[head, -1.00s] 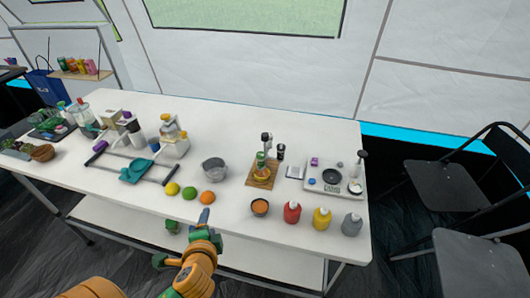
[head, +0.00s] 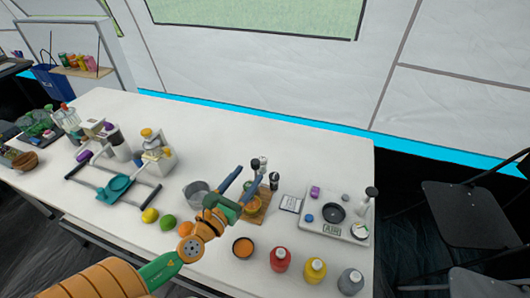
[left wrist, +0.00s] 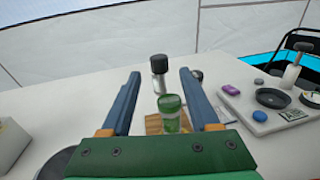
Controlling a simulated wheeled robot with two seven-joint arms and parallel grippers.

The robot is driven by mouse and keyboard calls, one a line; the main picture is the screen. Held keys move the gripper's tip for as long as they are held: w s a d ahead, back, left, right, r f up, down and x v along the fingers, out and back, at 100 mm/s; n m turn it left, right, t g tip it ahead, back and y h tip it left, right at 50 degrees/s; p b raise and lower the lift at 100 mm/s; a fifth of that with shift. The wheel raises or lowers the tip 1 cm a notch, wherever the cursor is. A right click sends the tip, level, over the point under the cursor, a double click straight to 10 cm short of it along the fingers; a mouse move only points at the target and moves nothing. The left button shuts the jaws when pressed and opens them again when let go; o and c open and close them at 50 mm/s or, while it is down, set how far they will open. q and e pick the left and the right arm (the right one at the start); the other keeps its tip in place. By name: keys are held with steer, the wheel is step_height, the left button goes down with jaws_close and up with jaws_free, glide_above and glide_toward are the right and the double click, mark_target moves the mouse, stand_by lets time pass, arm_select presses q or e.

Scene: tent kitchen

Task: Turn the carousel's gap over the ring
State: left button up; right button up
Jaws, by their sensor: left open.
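A small wooden board (head: 263,206) bears a green-topped piece and a post-like fitting. I cannot make out which part is the carousel, its gap or the ring. My left gripper (head: 247,168) is open, its two blue fingers reaching over the board's left side and partly hiding what stands there. Nothing is held. My right gripper is not in view.
Left of the board is a metal pot (head: 196,194). A grey tray (head: 352,202) stands to the right. The table's back strip is clear.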

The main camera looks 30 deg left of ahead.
mark_target(253, 167)
arm_select(q)
steer(key=shift+w+a+r+p, duration=0.1)
steer(key=shift+w+r+p, duration=0.35)
steer(key=shift+w, duration=0.45)
steer(key=shift+w+a+f, duration=0.1)
steer(key=shift+w+f, duration=0.05)
steer(key=shift+w, duration=0.8)
steer(key=shift+w+a+f, duration=0.1)
steer(key=shift+w, duration=0.85)
steer(key=shift+s+d+r, duration=0.1)
steer(key=shift+s, duration=0.05)
steer(key=shift+c, duration=0.9)
jaws_close()
